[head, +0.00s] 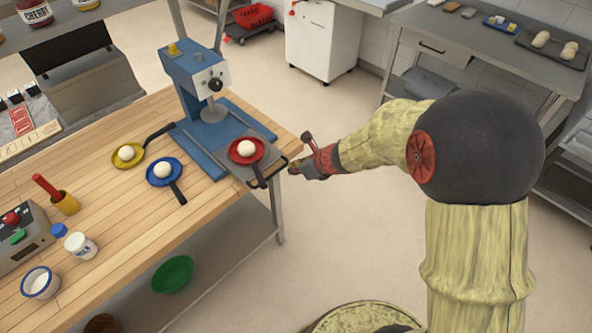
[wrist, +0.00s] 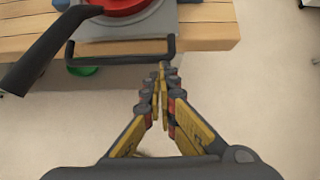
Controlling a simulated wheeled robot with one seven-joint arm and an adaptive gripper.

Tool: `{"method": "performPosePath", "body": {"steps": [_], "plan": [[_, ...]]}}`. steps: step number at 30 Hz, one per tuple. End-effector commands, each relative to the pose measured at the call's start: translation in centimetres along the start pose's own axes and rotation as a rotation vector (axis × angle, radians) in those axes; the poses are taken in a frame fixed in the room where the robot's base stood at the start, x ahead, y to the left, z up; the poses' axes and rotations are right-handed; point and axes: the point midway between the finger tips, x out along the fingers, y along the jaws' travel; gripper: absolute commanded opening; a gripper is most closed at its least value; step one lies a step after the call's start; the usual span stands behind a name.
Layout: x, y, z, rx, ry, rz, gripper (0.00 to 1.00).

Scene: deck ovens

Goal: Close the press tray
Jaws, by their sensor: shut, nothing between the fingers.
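The blue press (head: 205,85) stands at the far right corner of the wooden table. Its grey tray (head: 262,172) is pulled out toward the table's edge and carries a red pan (head: 236,156) with a white dough ball. The tray's dark bar handle (wrist: 120,61) sticks out past the table edge in the wrist view. My gripper (head: 296,169) is shut and empty, just outside the handle. In the wrist view its fingertips (wrist: 162,72) are close to the handle's right end. I cannot tell whether they touch it.
A yellow pan (head: 127,165) and a blue pan (head: 164,181), each with a dough ball, lie left of the tray. The red pan's dark handle (wrist: 38,62) sticks out over the table edge. The floor (head: 340,245) beside the table is clear.

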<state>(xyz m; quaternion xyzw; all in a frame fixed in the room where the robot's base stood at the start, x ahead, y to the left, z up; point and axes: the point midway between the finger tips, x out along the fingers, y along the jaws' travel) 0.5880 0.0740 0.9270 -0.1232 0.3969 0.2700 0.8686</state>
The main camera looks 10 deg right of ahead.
Motion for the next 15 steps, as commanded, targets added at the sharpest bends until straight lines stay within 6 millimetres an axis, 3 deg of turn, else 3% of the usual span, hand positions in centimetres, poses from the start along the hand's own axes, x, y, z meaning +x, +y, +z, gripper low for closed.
{"method": "performPosePath", "body": {"steps": [7,15], "plan": [[0.8,0.0,1.1,-0.002,0.001,0.001,0.00],[4.7,0.0,5.7,-0.002,0.001,0.002,0.00]]}}
